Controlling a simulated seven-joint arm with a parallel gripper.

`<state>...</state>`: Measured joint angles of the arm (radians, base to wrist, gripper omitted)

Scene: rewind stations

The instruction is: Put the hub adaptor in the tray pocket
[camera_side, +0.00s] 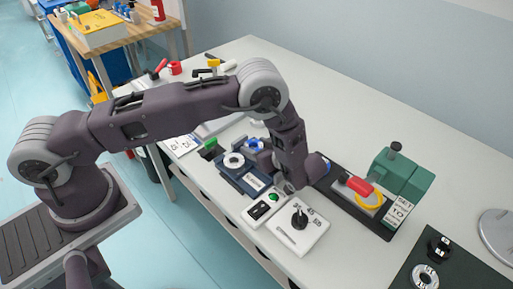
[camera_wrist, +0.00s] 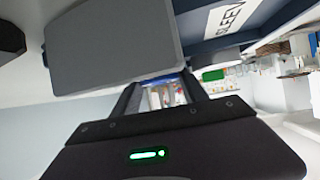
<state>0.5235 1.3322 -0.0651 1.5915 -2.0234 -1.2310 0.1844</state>
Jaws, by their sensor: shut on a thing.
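My gripper (camera_wrist: 160,84) is in the lower middle of the wrist view, its two dark fingers reaching up the picture. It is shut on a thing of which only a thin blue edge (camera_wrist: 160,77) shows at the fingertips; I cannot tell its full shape. A large grey block (camera_wrist: 112,45) hides what lies beyond. A dark blue tray (camera_wrist: 275,17) with a "SLEEV..." label is close at the upper right. In the side view the labelled blue station (camera_side: 240,181) carries a white ring (camera_side: 233,161). My forearm hides the fingertips there, and I cannot tell which pocket is meant.
A switch box with a black knob (camera_side: 299,219) stands in front of my wrist. A dark mat (camera_side: 457,272) holds round parts. The table's back right is clear.

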